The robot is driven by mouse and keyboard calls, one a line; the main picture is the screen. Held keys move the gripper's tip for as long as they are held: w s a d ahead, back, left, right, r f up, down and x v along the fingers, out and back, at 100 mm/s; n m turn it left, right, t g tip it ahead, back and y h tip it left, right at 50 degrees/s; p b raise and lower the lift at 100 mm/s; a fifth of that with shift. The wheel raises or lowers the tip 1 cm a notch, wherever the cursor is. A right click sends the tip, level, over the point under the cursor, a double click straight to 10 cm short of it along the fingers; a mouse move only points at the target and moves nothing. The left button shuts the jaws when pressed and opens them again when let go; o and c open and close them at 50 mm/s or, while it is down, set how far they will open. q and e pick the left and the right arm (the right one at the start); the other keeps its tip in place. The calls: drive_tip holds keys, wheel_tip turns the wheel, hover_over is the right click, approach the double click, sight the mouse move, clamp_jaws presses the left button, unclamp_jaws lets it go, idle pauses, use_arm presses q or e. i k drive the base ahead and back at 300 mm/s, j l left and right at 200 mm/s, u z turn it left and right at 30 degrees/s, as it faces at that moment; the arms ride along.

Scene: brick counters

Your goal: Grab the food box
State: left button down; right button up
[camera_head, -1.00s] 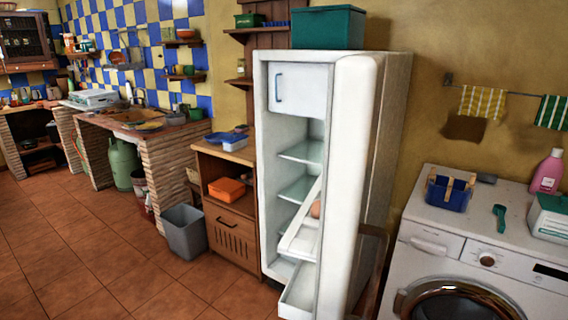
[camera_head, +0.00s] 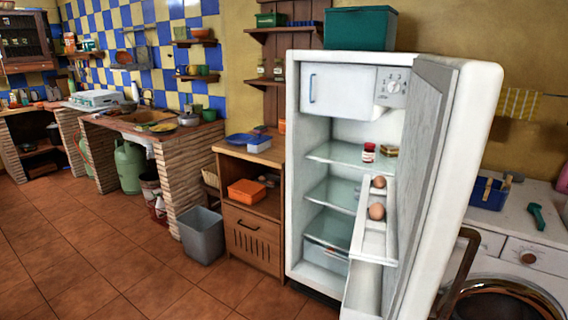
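No item is clearly marked as the food box. An orange box (camera_head: 247,191) sits on the open shelf of the wooden cabinet left of the fridge. A dark green lidded box (camera_head: 360,28) stands on top of the fridge. Inside the open fridge, a small brown box-like item (camera_head: 389,152) sits on the upper glass shelf beside a red-capped jar (camera_head: 369,153). A clear drawer or container (camera_head: 327,249) is at the fridge bottom. Neither gripper is in view.
The white fridge (camera_head: 304,150) has its door (camera_head: 460,150) swung open toward the right, with eggs (camera_head: 376,211) in its rack. A washing machine (camera_head: 520,262) stands to the right. A grey bin (camera_head: 202,236) stands on the floor; the tiled floor at left is clear.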

sight(253, 148)
drive_tip(key=i+j, duration=0.1)
drive_tip(key=j, duration=0.35)
drive_tip(key=i+j, duration=0.15)
drive_tip(key=j, duration=0.25)
drive_tip(key=i+j, duration=0.25)
drive_tip(key=j, duration=0.2)
drive_tip(key=i+j, duration=0.2)
drive_tip(key=j, duration=0.2)
drive_tip(key=i+j, duration=0.7)
drive_tip(key=i, duration=0.15)
